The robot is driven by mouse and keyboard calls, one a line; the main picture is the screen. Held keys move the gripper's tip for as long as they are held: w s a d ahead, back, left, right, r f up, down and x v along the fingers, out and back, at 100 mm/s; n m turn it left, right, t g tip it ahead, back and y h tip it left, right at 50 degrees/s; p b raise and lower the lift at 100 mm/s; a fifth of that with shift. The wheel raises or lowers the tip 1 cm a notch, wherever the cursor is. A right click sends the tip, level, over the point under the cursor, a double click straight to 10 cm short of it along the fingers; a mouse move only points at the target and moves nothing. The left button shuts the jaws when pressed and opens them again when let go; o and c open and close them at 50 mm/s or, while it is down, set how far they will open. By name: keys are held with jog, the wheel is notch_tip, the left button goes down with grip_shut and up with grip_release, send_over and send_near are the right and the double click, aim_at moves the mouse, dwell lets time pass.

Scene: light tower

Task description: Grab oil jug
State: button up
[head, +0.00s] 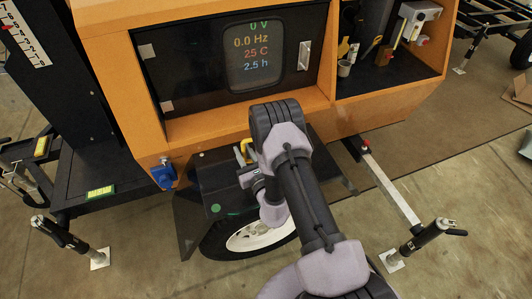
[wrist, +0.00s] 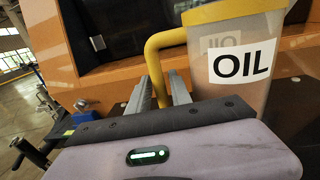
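The oil jug (wrist: 232,62) is a translucent container with a white OIL label, at the right of the wrist view. Its yellow handle (wrist: 156,62) bends out to the left and runs down between the two grey fingers of my gripper (wrist: 161,82). The fingers stand close on either side of the handle; whether they press on it I cannot tell. In the head view a bit of the yellow handle (head: 244,151) shows just left of my arm. My arm hides most of the jug and the gripper there.
The orange cabinet (head: 225,129) with a display (head: 254,55) stands right behind the jug. A dark fender (head: 205,195) and a wheel (head: 240,236) lie below. An open shelf (head: 385,82) with bottles and a cup is to the right. Outrigger legs (head: 417,240) stand on both sides.

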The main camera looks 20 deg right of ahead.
jog(key=w, duration=0.2)
jog(key=shift+w+a, duration=0.15)
jog(key=shift+w, duration=0.15)
grip_shut()
dwell(1.1)
